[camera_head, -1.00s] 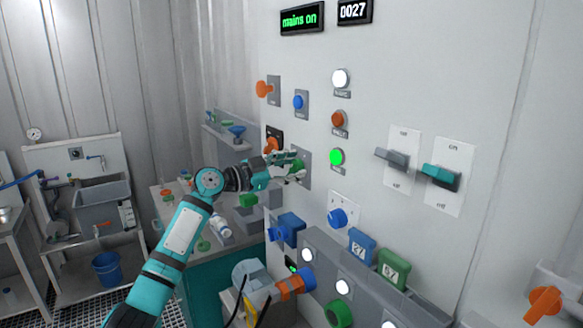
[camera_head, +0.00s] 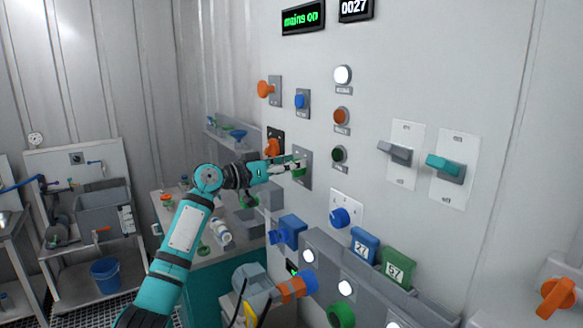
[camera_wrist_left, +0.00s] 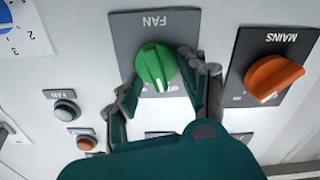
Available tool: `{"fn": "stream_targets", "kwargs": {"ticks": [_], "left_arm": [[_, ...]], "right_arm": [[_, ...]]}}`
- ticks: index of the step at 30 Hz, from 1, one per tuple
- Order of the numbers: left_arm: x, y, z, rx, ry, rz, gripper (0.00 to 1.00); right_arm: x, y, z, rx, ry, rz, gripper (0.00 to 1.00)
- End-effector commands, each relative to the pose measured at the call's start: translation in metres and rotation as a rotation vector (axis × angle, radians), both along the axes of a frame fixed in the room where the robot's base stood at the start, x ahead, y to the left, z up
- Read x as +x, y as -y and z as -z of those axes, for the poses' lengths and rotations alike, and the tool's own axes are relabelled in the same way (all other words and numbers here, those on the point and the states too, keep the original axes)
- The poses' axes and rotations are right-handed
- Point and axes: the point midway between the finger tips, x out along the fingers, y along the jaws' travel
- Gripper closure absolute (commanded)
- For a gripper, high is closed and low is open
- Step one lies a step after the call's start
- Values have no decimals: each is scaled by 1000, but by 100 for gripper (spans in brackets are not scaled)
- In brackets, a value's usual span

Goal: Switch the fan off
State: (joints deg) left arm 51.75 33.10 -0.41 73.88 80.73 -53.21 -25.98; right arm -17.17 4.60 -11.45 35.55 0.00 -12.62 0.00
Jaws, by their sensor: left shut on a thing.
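The green fan knob (camera_wrist_left: 156,64) sits on a grey plate (camera_wrist_left: 125,38) marked FAN, upside down in the left wrist view. Its white pointer line slants toward the lower right there. My left gripper (camera_wrist_left: 165,80) is shut on this knob, one finger on each side. In the head view the left gripper (camera_head: 296,166) reaches the panel from the left and partly covers the knob (camera_head: 299,173). The round fan lamp (camera_head: 339,155) is dark green and unlit; it also shows in the left wrist view (camera_wrist_left: 66,110). My right gripper is not in view.
The orange mains knob (camera_wrist_left: 273,77) is close beside the fan plate. Its lever (camera_head: 273,147) shows just above my gripper. A blue knob (camera_head: 340,217) and two large levers (camera_head: 395,153) (camera_head: 444,167) are farther right. The display (camera_head: 302,18) reads "mains on".

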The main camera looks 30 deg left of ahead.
Motion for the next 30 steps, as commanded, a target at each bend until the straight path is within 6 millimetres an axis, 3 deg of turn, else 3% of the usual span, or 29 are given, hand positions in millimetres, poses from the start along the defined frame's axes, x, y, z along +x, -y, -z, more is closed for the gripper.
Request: {"fn": "stream_targets", "kwargs": {"ticks": [12, 30], "left_arm": [[1, -2, 2, -202, -122, 2, 89], [2, -3, 2, -246, -146, 0, 89]], "right_arm": [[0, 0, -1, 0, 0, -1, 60], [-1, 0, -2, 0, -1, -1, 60]]}}
